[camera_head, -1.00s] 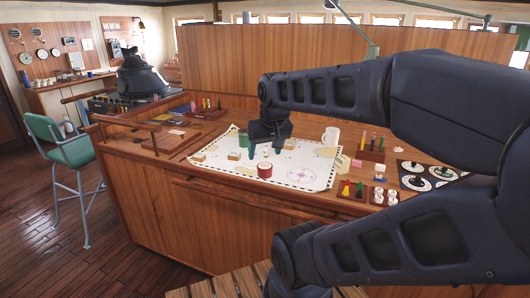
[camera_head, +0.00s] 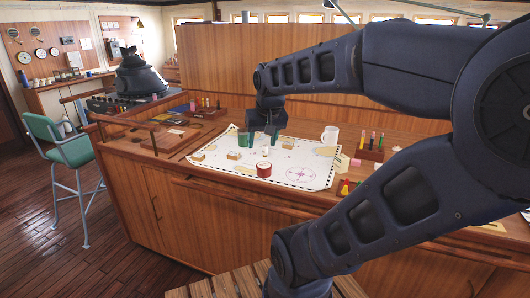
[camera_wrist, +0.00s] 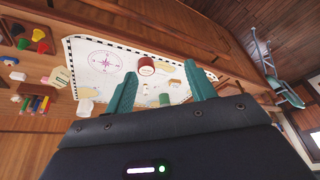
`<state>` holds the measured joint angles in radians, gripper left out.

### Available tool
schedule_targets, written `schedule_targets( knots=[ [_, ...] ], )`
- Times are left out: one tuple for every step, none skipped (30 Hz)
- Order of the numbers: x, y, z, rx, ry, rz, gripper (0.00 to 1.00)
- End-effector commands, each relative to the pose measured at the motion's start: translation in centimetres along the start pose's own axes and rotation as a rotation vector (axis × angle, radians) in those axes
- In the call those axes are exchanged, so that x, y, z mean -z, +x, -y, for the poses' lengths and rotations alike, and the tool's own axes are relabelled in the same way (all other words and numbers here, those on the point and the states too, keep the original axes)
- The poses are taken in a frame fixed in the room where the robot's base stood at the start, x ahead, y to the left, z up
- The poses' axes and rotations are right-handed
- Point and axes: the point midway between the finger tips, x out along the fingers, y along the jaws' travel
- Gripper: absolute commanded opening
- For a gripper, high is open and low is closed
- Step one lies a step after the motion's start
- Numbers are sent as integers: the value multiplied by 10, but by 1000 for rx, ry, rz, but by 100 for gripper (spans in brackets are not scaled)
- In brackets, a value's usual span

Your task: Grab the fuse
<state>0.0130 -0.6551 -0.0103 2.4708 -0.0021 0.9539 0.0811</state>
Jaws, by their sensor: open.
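My gripper (camera_head: 258,140) is open above the chart (camera_head: 225,171) on the wooden desk, teal fingers pointing down. In the wrist view my gripper (camera_wrist: 163,92) has its fingers apart, with nothing held. A small pale upright piece (camera_head: 265,151) stands on the chart behind a red-and-white roll (camera_head: 264,170); it may be the fuse, but it is too small to tell. It also shows in the wrist view (camera_wrist: 147,88), between the finger lines. A small green cylinder (camera_wrist: 164,99) lies close by in that view, also between the fingers.
Wooden blocks (camera_head: 233,155) stand on the chart to the left. A white mug (camera_head: 330,135) and a pen holder (camera_head: 370,147) stand to the right. A wooden panel (camera_head: 215,65) rises behind the desk. The chart's front right is clear.

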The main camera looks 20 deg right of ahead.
Motion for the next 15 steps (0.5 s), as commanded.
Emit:
schedule_targets(
  knots=[
    [14, 3, -2, -3, 30, 13, 55],
    [21, 4, -3, -4, 50, 18, 55],
    [31, 6, -5, -6, 77, 26, 55],
    [38, 7, -6, -8, 96, 31, 55],
    [46, 9, -7, -10, 117, 36, 55],
    [56, 12, -9, -14, 143, 43, 55],
    [63, 14, -10, -16, 163, 49, 55],
    [71, 16, -12, -19, 183, 53, 55],
    [80, 20, -14, -22, 209, 60, 55],
    [88, 22, -16, -25, 229, 65, 55],
    [95, 25, -18, -28, 249, 70, 55],
    [105, 29, -20, -33, 276, 77, 55],
    [112, 32, -22, -36, 295, 81, 55],
    [119, 36, -24, -40, 315, 86, 55],
    [129, 41, -27, -45, 341, 92, 55]
  ],
)
